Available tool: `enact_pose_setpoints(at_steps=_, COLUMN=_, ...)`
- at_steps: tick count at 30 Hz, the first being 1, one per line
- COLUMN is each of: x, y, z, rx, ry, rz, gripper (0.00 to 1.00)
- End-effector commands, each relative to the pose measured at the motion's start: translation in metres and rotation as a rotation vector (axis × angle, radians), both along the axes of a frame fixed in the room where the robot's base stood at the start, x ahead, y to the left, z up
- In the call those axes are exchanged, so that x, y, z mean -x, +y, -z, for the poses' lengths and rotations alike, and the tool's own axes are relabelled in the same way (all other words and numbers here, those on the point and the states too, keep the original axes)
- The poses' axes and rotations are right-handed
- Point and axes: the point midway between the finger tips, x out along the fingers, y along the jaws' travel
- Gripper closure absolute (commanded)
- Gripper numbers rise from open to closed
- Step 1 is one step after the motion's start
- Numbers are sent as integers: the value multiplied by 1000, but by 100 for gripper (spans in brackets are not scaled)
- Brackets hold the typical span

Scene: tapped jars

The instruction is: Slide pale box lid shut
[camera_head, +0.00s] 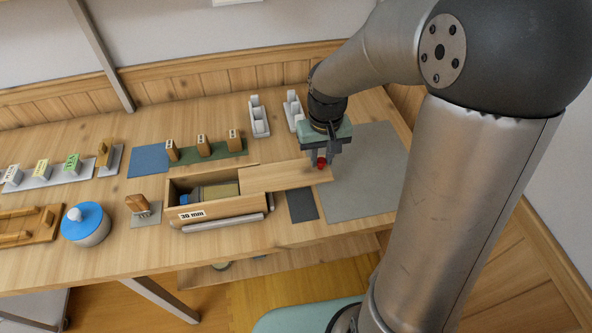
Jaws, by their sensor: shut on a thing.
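The pale wooden box (221,207) stands near the table's front edge and carries a label reading "36 mm". Its flat pale lid (277,176) covers the right part of the box and sticks out past its right end. The left part of the box is uncovered, and a blue thing and a tan block show inside. My gripper (321,163) points down at the lid's right end, shut on a small red knob (321,162). The fingers partly hide the knob.
A grey mat (368,175) lies under and right of my gripper, with a small dark mat (302,205) beside the box. A blue-lidded jar (86,223) and a wooden block on a grey plate (147,214) stand left. A green rack (207,153) and white holders (259,117) stand behind.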

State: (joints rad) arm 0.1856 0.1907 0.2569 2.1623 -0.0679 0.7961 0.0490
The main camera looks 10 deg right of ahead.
Motion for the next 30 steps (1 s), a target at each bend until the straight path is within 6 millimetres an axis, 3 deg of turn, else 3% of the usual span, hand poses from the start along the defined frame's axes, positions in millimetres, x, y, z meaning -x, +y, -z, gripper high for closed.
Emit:
enact_pose_setpoints(at_steps=18, x=2, y=32, z=0, rx=-1, ry=0, rz=-3, gripper=99)
enact_pose_setpoints(at_steps=30, x=3, y=34, z=0, rx=-1, ry=0, rz=-2, gripper=99)
